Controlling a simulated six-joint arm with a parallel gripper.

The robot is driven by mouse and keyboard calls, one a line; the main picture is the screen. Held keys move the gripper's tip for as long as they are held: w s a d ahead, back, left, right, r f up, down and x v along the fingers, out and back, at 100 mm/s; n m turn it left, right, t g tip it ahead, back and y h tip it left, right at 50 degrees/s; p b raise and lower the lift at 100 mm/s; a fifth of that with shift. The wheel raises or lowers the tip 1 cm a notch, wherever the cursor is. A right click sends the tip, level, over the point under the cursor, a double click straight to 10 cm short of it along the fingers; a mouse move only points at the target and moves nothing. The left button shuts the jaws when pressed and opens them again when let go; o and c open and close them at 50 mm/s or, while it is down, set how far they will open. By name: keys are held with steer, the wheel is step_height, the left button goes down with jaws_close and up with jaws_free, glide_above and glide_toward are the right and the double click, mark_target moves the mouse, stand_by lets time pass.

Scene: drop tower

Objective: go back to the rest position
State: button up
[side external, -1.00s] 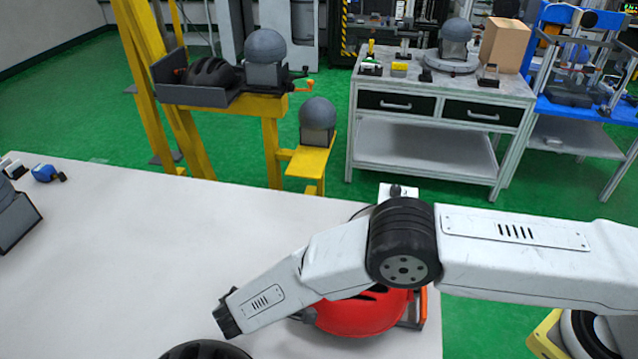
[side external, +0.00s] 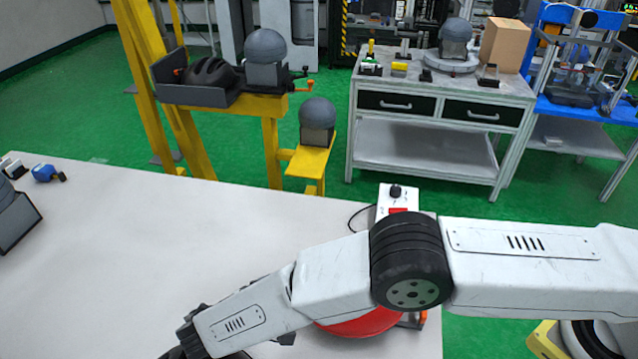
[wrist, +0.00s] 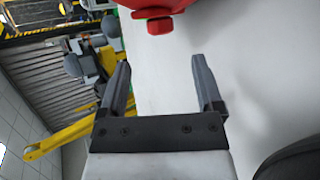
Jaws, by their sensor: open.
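My gripper (wrist: 162,68) is open in the wrist view, its two grey fingers apart with only bare white tabletop between them. In the side view, the end of my arm is low, near the bottom edge, and the fingers cannot be made out there. A red helmet (side external: 362,323) lies on the white table (side external: 130,250), largely hidden behind my arm. Its red edge (wrist: 158,8) also shows at the top of the wrist view, beyond the fingertips and apart from them.
A white control box with a black knob (side external: 397,203) stands at the table's far right edge. A dark rounded thing (wrist: 292,162) fills the wrist view's lower right corner. A yellow tower frame (side external: 272,150) and a workbench (side external: 430,95) stand beyond. The table's left middle is clear.

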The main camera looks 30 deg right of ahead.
stand_by(0.3)
steer(key=w+d+r+g+y, duration=0.1)
steer(key=d+r, duration=0.1)
steer(key=d, duration=0.3)
steer(key=w+d+r+g+y, duration=0.1)
steer(key=d+r+y, duration=0.1)
steer(key=d, duration=0.3)
steer(key=w+d+r+y, duration=0.1)
steer(key=d+r, duration=0.3)
steer(key=d, duration=0.1)
steer(key=shift+w+d+r+m+g, duration=0.2)
steer(key=shift+w+m+g, duration=0.1)
steer(key=shift+w+g, duration=0.1)
steer(key=s+d+r+m+y, duration=0.3)
steer(key=s+d, duration=0.5)
steer(key=s, duration=0.1)
steer(key=s+d+r+m+y, duration=0.3)
steer(key=s+d+r+m, duration=0.1)
steer(key=s+d, duration=0.4)
steer(key=shift+s+d+m+y, duration=0.3)
steer(key=shift+s+d, duration=0.1)
steer(key=shift+d, duration=0.25)
